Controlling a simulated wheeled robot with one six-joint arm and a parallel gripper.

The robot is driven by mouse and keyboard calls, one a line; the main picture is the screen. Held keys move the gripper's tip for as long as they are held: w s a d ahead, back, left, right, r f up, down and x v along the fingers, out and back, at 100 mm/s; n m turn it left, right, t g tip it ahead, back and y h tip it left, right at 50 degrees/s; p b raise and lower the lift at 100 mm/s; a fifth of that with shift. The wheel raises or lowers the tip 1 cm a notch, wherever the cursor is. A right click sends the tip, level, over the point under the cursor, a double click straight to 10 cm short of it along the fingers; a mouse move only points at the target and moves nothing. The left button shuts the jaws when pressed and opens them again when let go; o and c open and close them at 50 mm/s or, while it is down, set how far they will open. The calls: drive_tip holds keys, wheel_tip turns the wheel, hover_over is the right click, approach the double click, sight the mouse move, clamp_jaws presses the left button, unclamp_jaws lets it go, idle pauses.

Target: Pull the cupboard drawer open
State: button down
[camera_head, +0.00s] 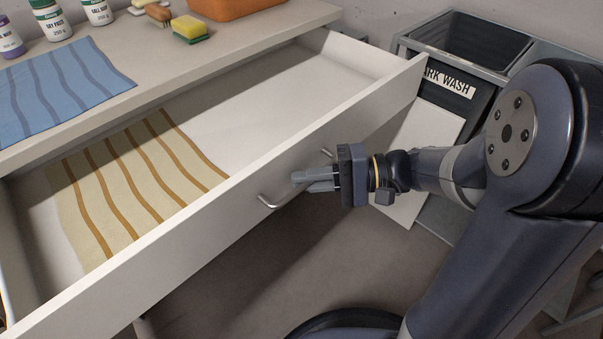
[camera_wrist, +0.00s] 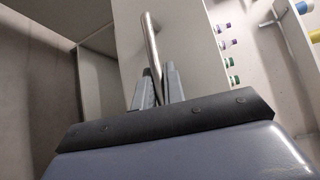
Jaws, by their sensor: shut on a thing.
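The cupboard drawer (camera_head: 235,208) is pulled well out, and its white front panel and inside show in the head view. A beige cloth with brown stripes (camera_head: 110,190) lies flat in its left part. The metal bar handle (camera_head: 270,203) is on the drawer front. My gripper (camera_head: 308,180) is at this handle, with its fingers closed around the bar. In the wrist view the handle (camera_wrist: 151,42) runs down between the two fingers of my gripper (camera_wrist: 158,85). The exact contact on the bar is partly hidden by the fingers.
The countertop (camera_head: 150,75) above the drawer holds a blue striped cloth (camera_head: 60,88), several bottles (camera_head: 50,20), a sponge (camera_head: 190,29) and an orange container (camera_head: 235,7). A bin labelled "DARK WASH" (camera_head: 447,80) stands right of the drawer. Bare floor (camera_head: 290,265) lies before the drawer.

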drive_tip(key=shift+d, duration=0.1)
drive_tip(key=c, duration=1.8)
unclamp_jaws()
drive_tip(key=shift+o, duration=0.2)
drive_tip(key=d+r+p, duration=0.1)
drive_tip(key=d+p, duration=0.1)
drive_tip(key=d, duration=0.8)
drive_tip(key=shift+w+d+r+p, duration=0.25)
drive_tip(key=shift+w+d+p, duration=0.1)
drive_tip(key=shift+w, duration=0.1)
drive_tip(key=shift+a, duration=0.1)
drive_tip(key=a+b, duration=0.1)
drive_tip(key=a, duration=0.2)
drive_tip(key=a+f, duration=0.1)
drive_tip(key=a, duration=0.2)
drive_tip(key=s+a+b, duration=0.1)
drive_tip(key=a, duration=0.3)
drive_tip(key=shift+a+f+b, duration=0.1)
drive_tip(key=shift+f+b, duration=0.2)
drive_tip(key=shift+b, duration=0.05)
drive_tip(key=shift+w+a, duration=0.15)
drive_tip(key=shift+a, duration=0.15)
drive_tip(key=shift+f, duration=0.1)
